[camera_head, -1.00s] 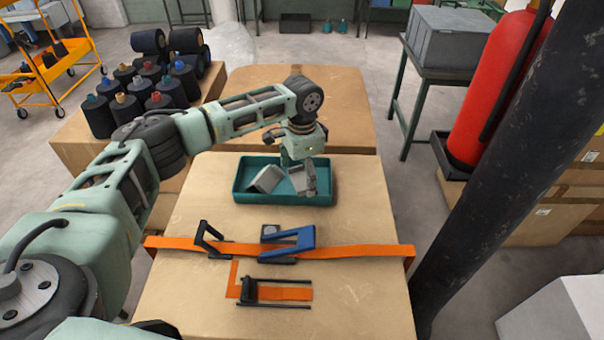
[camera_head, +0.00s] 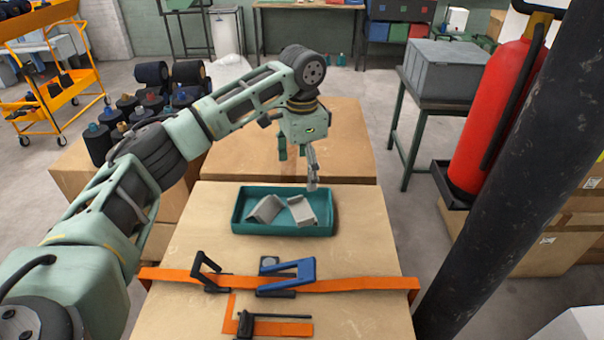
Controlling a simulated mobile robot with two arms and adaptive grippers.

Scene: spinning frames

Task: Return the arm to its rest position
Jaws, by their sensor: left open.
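My left arm (camera_head: 245,104) reaches in from the left over the table (camera_head: 365,245). My left gripper (camera_head: 298,168) is open and empty, its fingers pointing down above the back edge of the teal tray (camera_head: 240,226). Two grey angled pieces lie in the tray: a left one (camera_head: 265,209) and a right one (camera_head: 301,210). The gripper is clear of both. My right gripper is not in view.
An orange strap (camera_head: 352,286) crosses the table, with a black frame (camera_head: 207,272) and a blue-handled part (camera_head: 290,274) on it. A dark post (camera_head: 500,190) and a red extinguisher (camera_head: 490,115) stand at the right. Yarn cones (camera_head: 97,142) stand left.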

